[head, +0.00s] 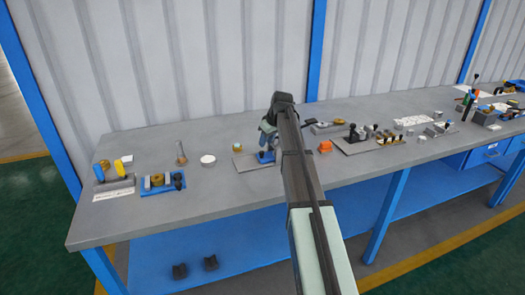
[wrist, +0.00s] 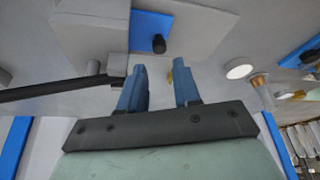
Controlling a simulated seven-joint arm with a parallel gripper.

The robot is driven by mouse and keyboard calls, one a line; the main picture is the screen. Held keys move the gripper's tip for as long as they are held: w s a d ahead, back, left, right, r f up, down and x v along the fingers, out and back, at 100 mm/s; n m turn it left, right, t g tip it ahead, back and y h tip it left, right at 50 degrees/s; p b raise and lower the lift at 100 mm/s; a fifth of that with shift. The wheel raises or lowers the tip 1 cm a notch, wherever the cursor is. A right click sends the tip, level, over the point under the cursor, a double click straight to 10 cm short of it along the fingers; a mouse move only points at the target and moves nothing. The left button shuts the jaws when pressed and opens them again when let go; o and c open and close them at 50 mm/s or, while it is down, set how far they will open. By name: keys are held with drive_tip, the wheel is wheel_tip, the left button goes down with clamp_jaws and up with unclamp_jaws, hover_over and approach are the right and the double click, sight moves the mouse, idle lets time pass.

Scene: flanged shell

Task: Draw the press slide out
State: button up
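In the wrist view a blue plate (wrist: 148,24) with a black knob (wrist: 158,44) sits against a large grey block (wrist: 90,32). I take this to be the press with its slide, but cannot be sure. My gripper (wrist: 160,72) has two blue fingers set apart, with no object clearly held between them. The knob lies beyond the fingertips, apart from them in the picture. In the head view my gripper (head: 267,138) is over a grey base plate (head: 246,162) on the bench; my arm hides much of the press there. A small brass-topped part (head: 237,147) shows left of my gripper.
A black rod (wrist: 50,90) runs in from the left in the wrist view. On the bench (head: 215,192), a white disc (head: 208,160) and an upright pin (head: 181,154) stand left of my gripper.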

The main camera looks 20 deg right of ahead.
sight(262, 152)
drive_tip(key=x, duration=0.6)
drive_tip(key=shift+w+f, duration=0.2)
drive_tip(key=shift+f, duration=0.05)
drive_tip(key=shift+c, duration=0.4)
clamp_jaws()
